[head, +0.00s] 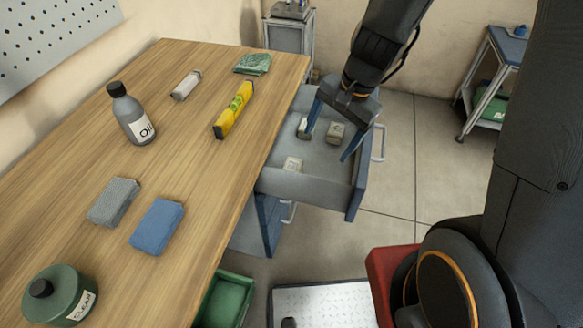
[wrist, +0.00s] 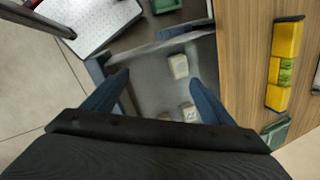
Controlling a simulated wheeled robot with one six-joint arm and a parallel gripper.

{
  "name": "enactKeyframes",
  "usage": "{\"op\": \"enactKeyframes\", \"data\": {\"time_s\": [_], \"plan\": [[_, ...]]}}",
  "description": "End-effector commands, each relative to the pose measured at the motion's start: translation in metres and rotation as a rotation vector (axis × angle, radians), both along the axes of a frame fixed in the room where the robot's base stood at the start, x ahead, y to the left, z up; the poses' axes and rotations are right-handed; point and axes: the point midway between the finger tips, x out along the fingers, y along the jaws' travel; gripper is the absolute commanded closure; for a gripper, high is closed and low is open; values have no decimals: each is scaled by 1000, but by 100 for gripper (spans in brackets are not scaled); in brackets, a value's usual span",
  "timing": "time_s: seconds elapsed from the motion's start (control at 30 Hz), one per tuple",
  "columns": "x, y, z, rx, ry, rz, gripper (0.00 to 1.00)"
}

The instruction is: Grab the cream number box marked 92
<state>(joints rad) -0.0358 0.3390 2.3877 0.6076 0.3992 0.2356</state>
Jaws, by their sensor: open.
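Three small cream number boxes lie in the open grey drawer (head: 325,170). One box (head: 303,128) is on the table side; in the wrist view this box (wrist: 189,113) carries dark digits that look like 92, though they are too small to be sure. A second box (head: 335,133) lies beside it, also in the wrist view (wrist: 165,116), partly hidden by my gripper. A third box (head: 293,164) lies nearer me, also in the wrist view (wrist: 178,66). My gripper (head: 327,146) is open and empty above the drawer, its blue fingers (wrist: 160,78) spread wide.
The wooden table (head: 185,210) left of the drawer holds an oil bottle (head: 132,114), a yellow level (head: 234,110), sponges and a green cloth (head: 252,64). The drawer's raised walls surround the boxes. A green bin (head: 230,297) and a metal plate (head: 325,303) are below.

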Motion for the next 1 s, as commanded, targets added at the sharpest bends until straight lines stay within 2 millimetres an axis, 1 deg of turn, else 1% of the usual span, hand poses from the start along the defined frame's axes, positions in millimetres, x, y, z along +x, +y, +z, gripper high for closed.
{"op": "enactKeyframes", "data": {"time_s": [0.03,0.1,0.2,0.3,0.43,0.5,0.6,0.8,1.0], "plan": [[10,10,-17,38,39,-125,22],[27,24,-38,90,87,-318,22],[48,39,-68,149,150,-574,22],[63,49,-93,190,203,-780,22],[76,56,-119,224,252,-979,22],[80,58,-128,234,270,-1049,22],[84,60,-138,244,283,-1108,22],[87,67,-157,246,286,-1124,22],[87,70,-167,245,286,-1122,22]]}}
